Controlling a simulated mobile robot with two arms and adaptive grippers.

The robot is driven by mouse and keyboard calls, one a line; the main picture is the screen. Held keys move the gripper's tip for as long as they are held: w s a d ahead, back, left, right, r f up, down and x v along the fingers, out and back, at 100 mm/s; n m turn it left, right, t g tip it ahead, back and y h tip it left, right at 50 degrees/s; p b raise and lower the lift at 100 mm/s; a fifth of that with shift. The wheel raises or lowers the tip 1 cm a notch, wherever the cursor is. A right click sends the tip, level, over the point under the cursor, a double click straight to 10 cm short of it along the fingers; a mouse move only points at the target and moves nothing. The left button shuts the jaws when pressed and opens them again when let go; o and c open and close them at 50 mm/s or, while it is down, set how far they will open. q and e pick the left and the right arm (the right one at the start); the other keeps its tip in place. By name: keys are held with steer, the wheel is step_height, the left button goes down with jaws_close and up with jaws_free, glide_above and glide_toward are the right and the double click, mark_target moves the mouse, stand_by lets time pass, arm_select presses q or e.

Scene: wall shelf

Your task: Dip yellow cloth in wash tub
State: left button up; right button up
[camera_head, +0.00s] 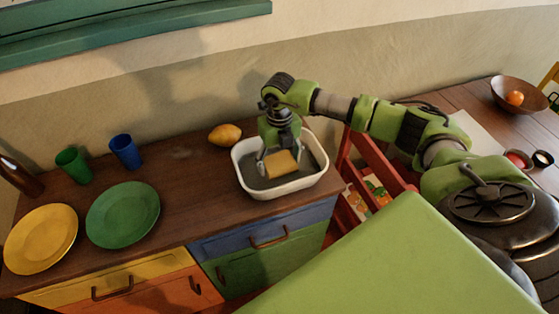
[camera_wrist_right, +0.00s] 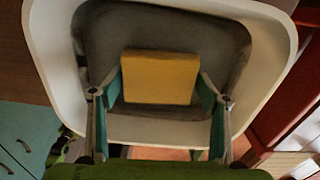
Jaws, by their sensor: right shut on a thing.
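The yellow cloth (camera_head: 281,164) is a folded block held between the fingers of my right gripper (camera_head: 280,160). In the right wrist view the cloth (camera_wrist_right: 160,77) sits between the two fingertips (camera_wrist_right: 160,92) of that gripper, which is shut on it. The white wash tub (camera_head: 283,190) stands on the wooden counter, with dark grey contents inside its rim. The cloth is within the tub's outline, over the grey area. I cannot tell whether it touches the contents. The tub's white rim (camera_wrist_right: 50,50) surrounds the cloth in the right wrist view. My left gripper is not in view.
A lemon (camera_head: 225,134) lies behind the tub. A green plate (camera_head: 123,214), yellow plate (camera_head: 41,239), green cup (camera_head: 73,165), blue cup (camera_head: 125,151) and dark bottle (camera_head: 19,176) stand left on the counter.

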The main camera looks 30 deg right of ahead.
mark_target(280, 162)
steer(key=shift+f+b, duration=0.55)
steer(key=shift+f, duration=0.2)
steer(key=shift+s+f, duration=0.1)
stand_by(1.5)
steer(key=shift+r+p, duration=0.35)
steer(key=shift+r, duration=0.25)
step_height(280, 162, up, 12)
steer(key=p, duration=0.7)
